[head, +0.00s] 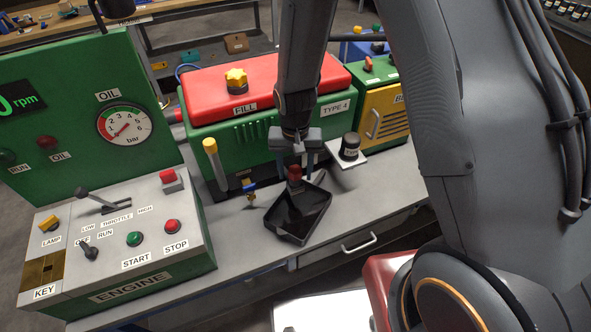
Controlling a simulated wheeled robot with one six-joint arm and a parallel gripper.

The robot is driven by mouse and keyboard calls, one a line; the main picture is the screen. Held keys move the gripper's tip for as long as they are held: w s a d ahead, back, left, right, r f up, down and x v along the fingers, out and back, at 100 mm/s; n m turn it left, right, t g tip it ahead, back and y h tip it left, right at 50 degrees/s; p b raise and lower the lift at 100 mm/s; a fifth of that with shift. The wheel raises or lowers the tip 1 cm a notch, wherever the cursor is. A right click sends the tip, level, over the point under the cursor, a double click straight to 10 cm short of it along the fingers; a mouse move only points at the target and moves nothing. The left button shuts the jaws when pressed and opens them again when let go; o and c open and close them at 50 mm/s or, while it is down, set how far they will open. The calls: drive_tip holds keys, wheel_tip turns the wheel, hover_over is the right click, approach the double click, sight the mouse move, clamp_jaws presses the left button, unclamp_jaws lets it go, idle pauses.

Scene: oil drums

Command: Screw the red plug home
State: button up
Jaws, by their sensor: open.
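The red plug (295,171) shows low in front of the green engine block, above the back part of a black drain pan (283,233). A darker part shows just below its red top. I cannot tell whether it is seated in a hole or how far. My gripper (295,174) points down at the plug and is open. One blue-grey finger shows on the left and one on the right, with the plug appearing between or just beyond them. I cannot tell whether either finger touches it.
The engine block (215,150) has a red cover (200,93) with a yellow FILL cap (236,80). A yellow-handled dipstick (211,147) and a small brass-and-blue valve (249,187) stand left. A black filter (350,146) is right. The control console (150,230) fills the left foreground.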

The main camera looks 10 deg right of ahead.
clamp_jaws()
drive_tip(key=m, duration=0.5)
drive_tip(key=shift+m, duration=0.6)
drive_tip(key=m, duration=0.4)
drive_tip(key=shift+m, duration=1.2)
